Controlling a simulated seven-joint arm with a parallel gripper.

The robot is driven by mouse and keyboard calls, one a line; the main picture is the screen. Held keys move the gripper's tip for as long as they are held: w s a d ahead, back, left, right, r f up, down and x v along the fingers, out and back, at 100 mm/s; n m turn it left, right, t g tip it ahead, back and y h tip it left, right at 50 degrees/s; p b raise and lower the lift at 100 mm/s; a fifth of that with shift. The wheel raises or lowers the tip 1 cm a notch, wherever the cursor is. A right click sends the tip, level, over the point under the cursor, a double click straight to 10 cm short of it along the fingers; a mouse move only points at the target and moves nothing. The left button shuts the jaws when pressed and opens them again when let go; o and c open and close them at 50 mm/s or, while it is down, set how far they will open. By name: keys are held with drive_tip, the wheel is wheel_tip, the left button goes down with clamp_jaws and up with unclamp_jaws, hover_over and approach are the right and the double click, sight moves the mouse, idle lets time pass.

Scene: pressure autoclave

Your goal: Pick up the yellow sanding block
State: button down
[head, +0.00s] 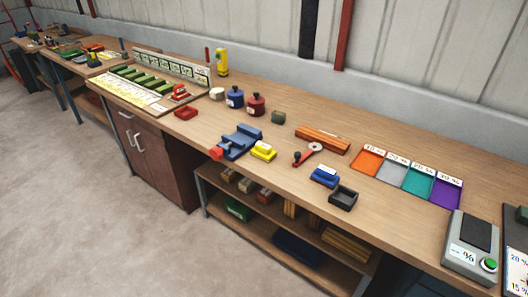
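The yellow sanding block (263,152) sits on the wooden workbench (290,112), near its front edge. It has a pale patch on top and lies just right of a blue vise (240,141). A narrow gap or contact between the block and the vise cannot be told from this view. My gripper does not show in the head view.
A red-handled tool (307,154) and orange-brown bars (322,139) lie behind. Red and blue pots stand farther back. Coloured trays and a grey device (470,250) occupy the right.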

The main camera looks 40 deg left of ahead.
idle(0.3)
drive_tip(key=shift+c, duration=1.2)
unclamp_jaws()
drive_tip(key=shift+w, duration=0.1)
